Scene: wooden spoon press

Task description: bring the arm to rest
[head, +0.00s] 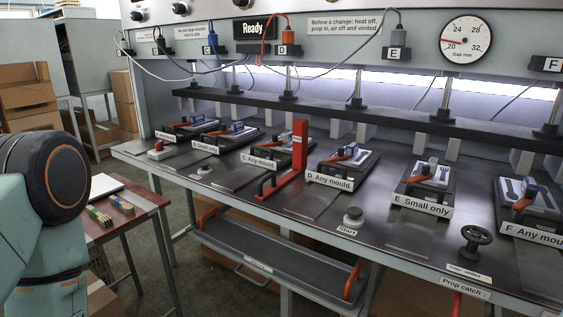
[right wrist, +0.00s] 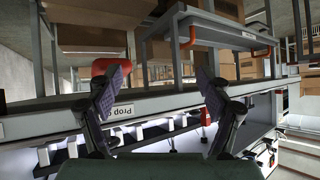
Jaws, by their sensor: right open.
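My right gripper (right wrist: 158,82) shows in the right wrist view, open, with nothing between its two dark fingers. That view is turned upside down. Beyond the fingers are the press bench's front edge (right wrist: 160,101), the Prop catch label (right wrist: 121,111) and a red handle (right wrist: 104,66). I cannot tell the exact gap between fingers and bench. In the head view a teal and black part of my own arm fills the lower left. Neither gripper shows in the head view.
The press bench (head: 405,238) carries several labelled moulds, a red upright prop (head: 299,146), a START button (head: 353,216) and a black handwheel (head: 477,243). A grey tray (head: 262,255) with orange handles hangs below. A small table (head: 128,222) with wooden pieces stands left. Cardboard boxes stand behind.

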